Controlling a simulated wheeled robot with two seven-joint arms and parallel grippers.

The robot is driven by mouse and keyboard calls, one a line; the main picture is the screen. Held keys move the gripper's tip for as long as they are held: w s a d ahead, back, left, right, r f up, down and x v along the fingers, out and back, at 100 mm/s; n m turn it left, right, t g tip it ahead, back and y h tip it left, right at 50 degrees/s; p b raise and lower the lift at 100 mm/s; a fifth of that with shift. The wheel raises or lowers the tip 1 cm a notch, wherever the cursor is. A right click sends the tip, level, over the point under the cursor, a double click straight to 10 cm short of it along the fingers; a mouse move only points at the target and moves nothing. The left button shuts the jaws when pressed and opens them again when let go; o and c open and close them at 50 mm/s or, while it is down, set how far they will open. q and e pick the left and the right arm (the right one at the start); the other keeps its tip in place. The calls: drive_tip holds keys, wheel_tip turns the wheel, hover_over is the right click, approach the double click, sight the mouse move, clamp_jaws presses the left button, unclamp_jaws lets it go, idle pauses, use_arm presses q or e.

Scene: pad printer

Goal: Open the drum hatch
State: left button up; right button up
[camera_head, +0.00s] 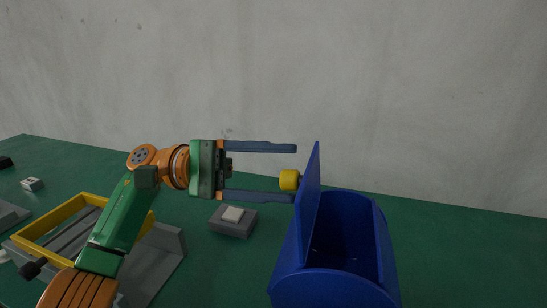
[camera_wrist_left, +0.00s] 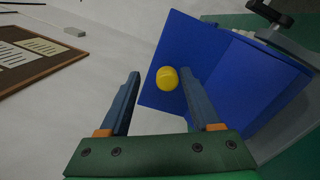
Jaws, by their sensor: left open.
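The drum (camera_head: 332,288) is a blue open-topped box at the lower right of the head view. Its hatch (camera_head: 310,190) is a blue panel standing up nearly vertical at the drum's left side, so the inside shows. A yellow knob (camera_head: 289,180) sticks out from the hatch's left face. My left gripper (camera_head: 296,172) is open, with its blue fingers pointing right toward the hatch and the knob near their tips. In the left wrist view the hatch (camera_wrist_left: 190,55) and the knob (camera_wrist_left: 167,78) lie ahead, with the knob between the spread fingers. My right gripper is out of view.
A grey block with a light button (camera_head: 233,220) sits on the green table (camera_head: 460,245) left of the drum. A yellow frame on a grey fixture (camera_head: 60,217) stands at the left, partly behind my left arm. The table right of the drum is clear.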

use_arm(q)
drive_tip(key=s+r+b, duration=0.4)
drive_tip(key=s+r, duration=0.8)
drive_tip(key=s, duration=0.2)
drive_tip(key=shift+b, duration=0.4)
drive_tip(key=shift+r, duration=0.1)
